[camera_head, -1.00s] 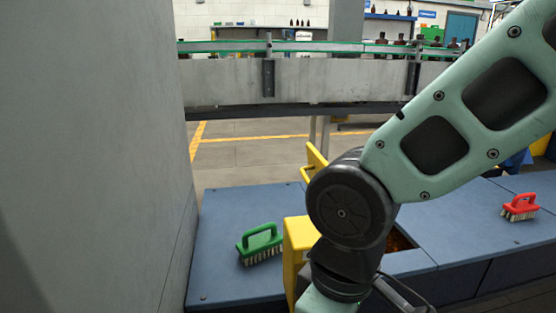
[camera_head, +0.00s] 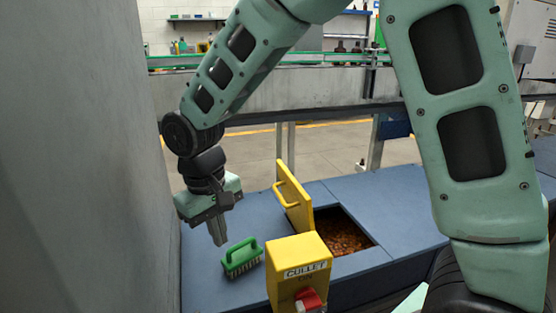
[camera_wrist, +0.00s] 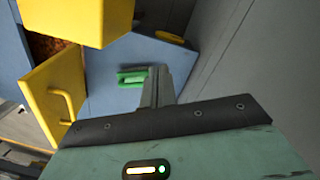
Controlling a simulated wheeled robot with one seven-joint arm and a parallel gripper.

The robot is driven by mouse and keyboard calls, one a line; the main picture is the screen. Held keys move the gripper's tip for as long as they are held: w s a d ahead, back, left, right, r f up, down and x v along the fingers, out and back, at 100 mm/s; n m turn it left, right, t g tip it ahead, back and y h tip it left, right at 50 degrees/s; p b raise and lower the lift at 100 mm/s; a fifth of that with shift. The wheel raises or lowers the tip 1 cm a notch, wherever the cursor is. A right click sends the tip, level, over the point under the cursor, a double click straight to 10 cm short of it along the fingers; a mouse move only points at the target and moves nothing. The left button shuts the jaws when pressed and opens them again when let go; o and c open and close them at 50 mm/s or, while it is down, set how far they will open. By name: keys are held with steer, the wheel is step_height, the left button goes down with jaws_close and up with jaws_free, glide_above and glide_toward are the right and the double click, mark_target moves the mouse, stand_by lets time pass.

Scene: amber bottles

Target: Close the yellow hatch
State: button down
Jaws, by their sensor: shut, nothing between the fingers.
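The yellow hatch (camera_head: 294,198) stands open, roughly upright, at the left edge of a square opening in the blue bench top. A yellow handle is on its left face. The opening (camera_head: 343,236) shows brown broken glass inside. In the wrist view the hatch (camera_wrist: 60,97) is at the left, with its handle facing my gripper. My gripper (camera_head: 219,240) points down, shut and empty, left of the hatch and apart from it. In the wrist view its fingers (camera_wrist: 157,80) are together beside the green brush.
A green brush (camera_head: 241,258) lies on the blue bench (camera_head: 375,205) just below my gripper. A yellow box marked CULLET (camera_head: 298,258), with a red part on its front, stands in front of the hatch. A grey wall (camera_head: 80,160) closes the left side. A conveyor runs behind.

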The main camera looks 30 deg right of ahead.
steer(key=w+d+r+m+h+p, duration=0.2)
steer(key=w+d+r+m+p, duration=0.1)
steer(key=w+d+p, duration=0.45)
steer(key=w+d+r+m+h+p, duration=0.2)
steer(key=w+d+r+m+p, duration=0.15)
steer(key=w+d, duration=0.6)
steer(key=shift+n+g, duration=0.35)
steer(key=shift+g, duration=0.05)
steer(key=d+f, duration=0.2)
steer(key=f, duration=0.1)
steer(key=s+d+f+p, duration=0.1)
steer(key=d+f, duration=0.4)
steer(key=shift+s+f, duration=0.15)
steer(key=shift+f, duration=0.2)
steer(key=shift+s+d, duration=0.15)
steer(key=shift+d, duration=0.45)
steer(key=shift+p, duration=0.3)
